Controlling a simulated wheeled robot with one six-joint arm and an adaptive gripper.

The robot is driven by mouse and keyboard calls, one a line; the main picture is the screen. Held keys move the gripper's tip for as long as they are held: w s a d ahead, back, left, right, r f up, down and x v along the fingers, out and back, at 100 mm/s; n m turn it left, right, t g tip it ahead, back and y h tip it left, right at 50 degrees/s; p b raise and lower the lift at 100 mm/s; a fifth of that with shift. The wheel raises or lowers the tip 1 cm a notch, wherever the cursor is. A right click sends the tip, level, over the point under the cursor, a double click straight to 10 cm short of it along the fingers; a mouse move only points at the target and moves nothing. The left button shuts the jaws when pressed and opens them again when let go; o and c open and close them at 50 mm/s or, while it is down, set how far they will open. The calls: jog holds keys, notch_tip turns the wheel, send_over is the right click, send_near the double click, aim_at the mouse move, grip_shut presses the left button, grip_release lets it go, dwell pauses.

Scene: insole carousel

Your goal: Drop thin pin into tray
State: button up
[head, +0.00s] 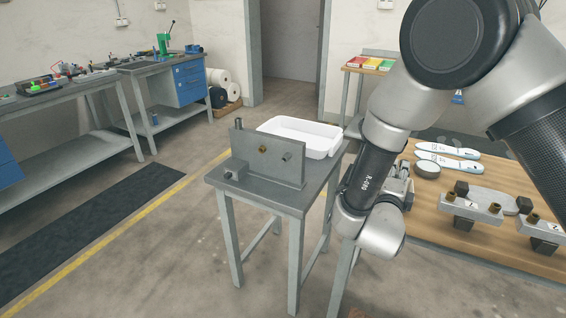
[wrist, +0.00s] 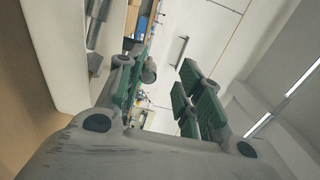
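A white tray (head: 336,148) stands on a small grey table, behind an upright grey plate. A brass-coloured pin end (head: 262,150) and a grey pin end (head: 287,157) show on the plate's face. I cannot tell whether either is the thin pin. My gripper (head: 402,186) is at the right of the small table, largely hidden behind my own arm in the head view. In the wrist view my gripper (wrist: 163,92) has its green-padded fingers apart. A small grey rounded part (wrist: 149,72) shows beside the left finger; I cannot tell what it is.
The upright plate (head: 246,163) stands on the small table (head: 285,197) with a grey block (head: 234,169) at its front left. A wooden table (head: 440,226) at the right bears insoles (head: 448,149) and metal fixtures (head: 472,207). Open floor lies left of the small table.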

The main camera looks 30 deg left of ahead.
jog(key=s, duration=1.2)
jog(key=shift+a, duration=0.2)
